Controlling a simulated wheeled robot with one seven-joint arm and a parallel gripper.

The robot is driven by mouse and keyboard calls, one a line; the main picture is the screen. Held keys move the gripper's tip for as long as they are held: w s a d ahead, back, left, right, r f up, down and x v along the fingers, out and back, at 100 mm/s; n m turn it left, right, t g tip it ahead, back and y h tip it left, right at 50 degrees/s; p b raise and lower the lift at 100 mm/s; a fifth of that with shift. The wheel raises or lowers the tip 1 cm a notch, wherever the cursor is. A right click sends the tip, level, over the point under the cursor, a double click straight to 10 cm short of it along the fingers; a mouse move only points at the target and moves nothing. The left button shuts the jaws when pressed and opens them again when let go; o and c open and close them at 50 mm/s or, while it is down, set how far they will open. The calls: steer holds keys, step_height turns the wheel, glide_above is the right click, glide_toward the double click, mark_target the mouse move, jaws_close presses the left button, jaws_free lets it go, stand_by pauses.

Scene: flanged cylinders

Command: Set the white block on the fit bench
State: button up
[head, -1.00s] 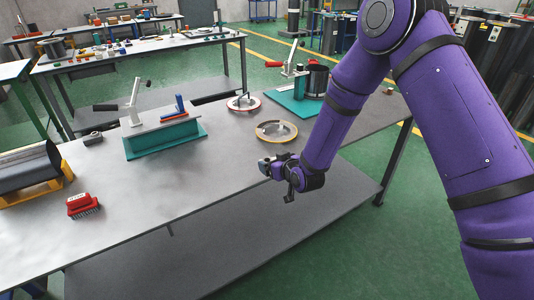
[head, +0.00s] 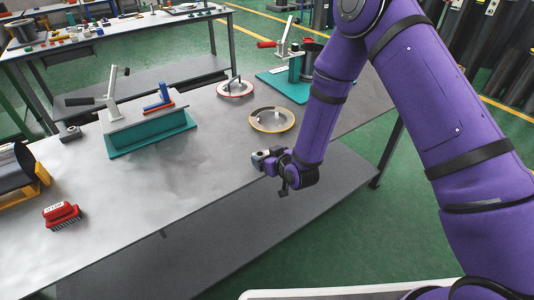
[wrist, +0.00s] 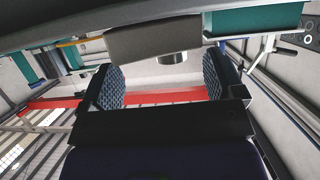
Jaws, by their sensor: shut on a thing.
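In the head view my gripper (head: 266,160) is low over the front edge of the grey bench (head: 215,195), right of its middle. Its jaws are shut on a small pale piece that the arm largely hides. In the wrist view a pale grey block (wrist: 150,40), which I take for the white block, shows at the fingertips with a short round metal part beside it. The finger pads (wrist: 165,82) stand on either side. A pale beam (head: 142,115) on a teal base (head: 150,140) stands behind and left. No label marks the fit bench.
A lever clamp (head: 112,88) stands at the beam, and a red and blue piece (head: 158,100) sits on it. Round plates (head: 271,120) (head: 235,88) lie behind my gripper. A red brush (head: 62,215) and yellow cradle (head: 30,190) are left. The bench middle is clear.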

steer(key=o, duration=1.8)
steer(key=shift+f, duration=0.1)
steer(key=v, duration=1.2)
steer(key=d+r+m+g+h, duration=0.1)
steer(key=d+r+h, duration=0.1)
steer(key=d+r, duration=0.35)
steer(key=d+r+g+h, duration=0.1)
steer(key=d+r, duration=0.2)
steer(key=r, duration=0.6)
steer(key=d+r+m+h, duration=0.15)
steer(key=d+r, duration=0.25)
steer(key=r, duration=0.4)
steer(key=s+d+r+m+g+h, duration=0.1)
steer(key=s+d+r, duration=0.2)
steer(key=s, duration=0.5)
steer(key=s+d+r+m+g, duration=0.1)
steer(key=s+d+r+g, duration=0.1)
steer(key=s+d+r, duration=0.2)
steer(key=s+d+r+m+g+h, duration=0.1)
steer(key=s+d+r+m, duration=0.1)
steer(key=s+r, duration=0.5)
steer(key=s+d, duration=0.1)
steer(key=s, duration=0.4)
steer(key=shift+d+h, duration=0.2)
steer(key=shift+h, duration=0.15)
